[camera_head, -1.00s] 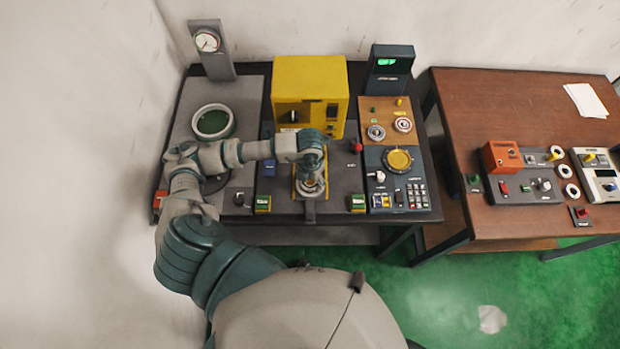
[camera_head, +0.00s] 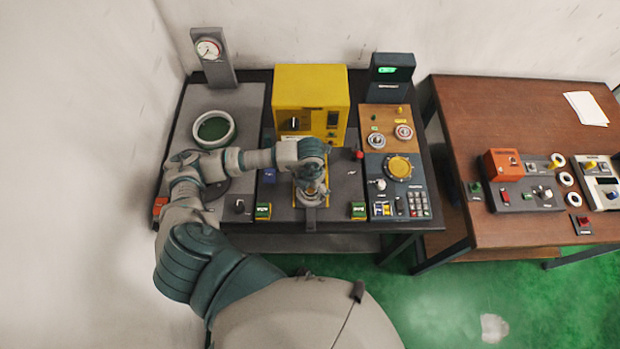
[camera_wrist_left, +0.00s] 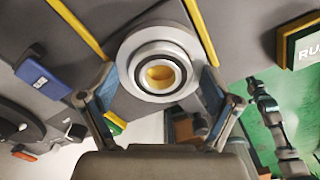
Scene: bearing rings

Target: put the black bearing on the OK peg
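My left gripper (camera_head: 312,188) points down over a fixture with yellow edge strips at the front middle of the left bench. In the left wrist view its two fingers (camera_wrist_left: 158,85) are spread on either side of a round ring part (camera_wrist_left: 130,83). The part has a pale grey outer rim, a dark band, a lighter inner ring and a yellow centre. I cannot tell whether the fingertips touch it. No clearly black bearing stands out. Two round posts stand on the wooden panel; the left one (camera_head: 376,140) has a green label, the right one (camera_head: 404,132) a red mark.
A yellow box (camera_head: 310,95) stands behind the fixture. A round green-bottomed bowl (camera_head: 213,128) is at left and a keypad panel (camera_head: 415,205) at right. Green-topped blocks (camera_head: 263,211) (camera_head: 358,210) flank the fixture. A separate brown table (camera_head: 480,130) holds white rings (camera_head: 567,179).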

